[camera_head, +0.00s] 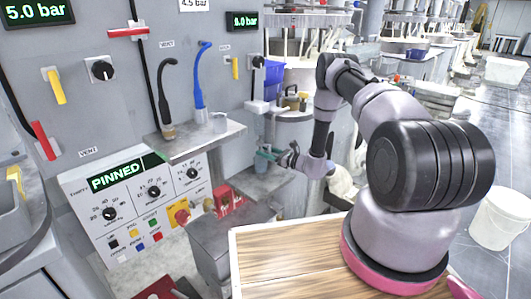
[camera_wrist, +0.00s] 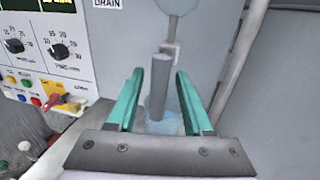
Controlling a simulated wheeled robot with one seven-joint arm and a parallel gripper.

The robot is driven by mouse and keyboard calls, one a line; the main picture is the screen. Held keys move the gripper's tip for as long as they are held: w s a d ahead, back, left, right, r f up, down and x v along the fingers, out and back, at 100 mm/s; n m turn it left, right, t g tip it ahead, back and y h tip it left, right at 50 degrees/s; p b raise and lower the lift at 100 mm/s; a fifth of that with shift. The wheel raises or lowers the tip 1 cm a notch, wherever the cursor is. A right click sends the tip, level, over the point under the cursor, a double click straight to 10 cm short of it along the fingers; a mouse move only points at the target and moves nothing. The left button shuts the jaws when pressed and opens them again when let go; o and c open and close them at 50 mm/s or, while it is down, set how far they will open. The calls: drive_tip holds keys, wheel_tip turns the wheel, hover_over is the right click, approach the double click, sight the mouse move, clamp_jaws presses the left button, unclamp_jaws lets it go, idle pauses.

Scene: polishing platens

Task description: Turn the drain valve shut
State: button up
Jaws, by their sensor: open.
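The DRAIN label (camera_wrist: 107,3) is at the top of the wrist view, on the grey wall. To its right is a grey fitting with a round disc (camera_wrist: 176,6) and a small block below it. A grey cylindrical rod, seemingly the drain valve's handle (camera_wrist: 158,88), hangs below that block. My gripper (camera_wrist: 160,75) has teal fingers, open, one on each side of the rod, with visible gaps. In the head view my gripper (camera_head: 268,153) is by the wall, beyond the PINNED panel; the valve is not clear there.
The PINNED control panel (camera_head: 130,200) with knobs and buttons is left of my gripper. A grey shelf (camera_head: 195,142) carries a black and a blue hose. A red box (camera_head: 228,198) and a wooden-topped surface (camera_head: 285,255) are nearer. Grey pipework slants close on the right in the wrist view.

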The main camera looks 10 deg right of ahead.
drive_tip(key=shift+a, duration=0.2)
clamp_jaws()
drive_tip(key=shift+s, duration=0.1)
drive_tip(key=r+m+t, duration=0.1)
drive_tip(key=m, duration=0.5)
drive_tip(key=a+r+m+t, duration=0.1)
drive_tip(key=m+t, duration=0.1)
drive_tip(key=m, duration=0.5)
drive_tip(key=s+a+r+m+t+h, duration=0.1)
drive_tip(key=m, duration=0.6)
drive_tip(key=shift+r, duration=0.3)
drive_tip(key=shift+s+a, duration=0.1)
drive_tip(key=shift+a, duration=0.1)
